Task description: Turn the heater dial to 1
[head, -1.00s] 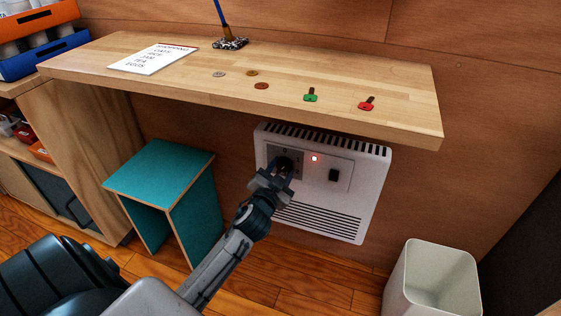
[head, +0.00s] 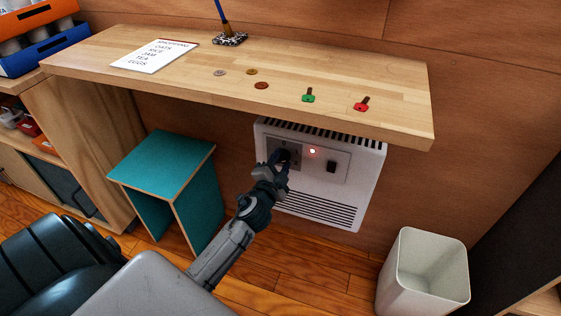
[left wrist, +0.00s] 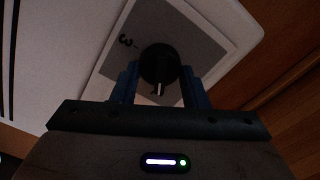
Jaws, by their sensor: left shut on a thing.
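The white heater (head: 365,185) is mounted on the wall under the wooden counter. Its black round dial (head: 285,156) sits on a grey panel at the upper left and is partly hidden by my left gripper (head: 278,160). In the left wrist view the dial (left wrist: 159,62) is between the two blue fingers (left wrist: 159,84), and my left gripper is shut on it. A white pointer mark on the dial points to the bottom of that picture. A "3" shows on the grey plate to its left; I cannot read the other numbers. My right gripper is not in view.
A red light (head: 312,151) glows beside the dial, with a black switch (head: 331,167) to its right. The counter (head: 190,75) overhangs the heater. A teal stool (head: 165,160) stands left of my arm, and a white bin (head: 429,275) stands at the lower right.

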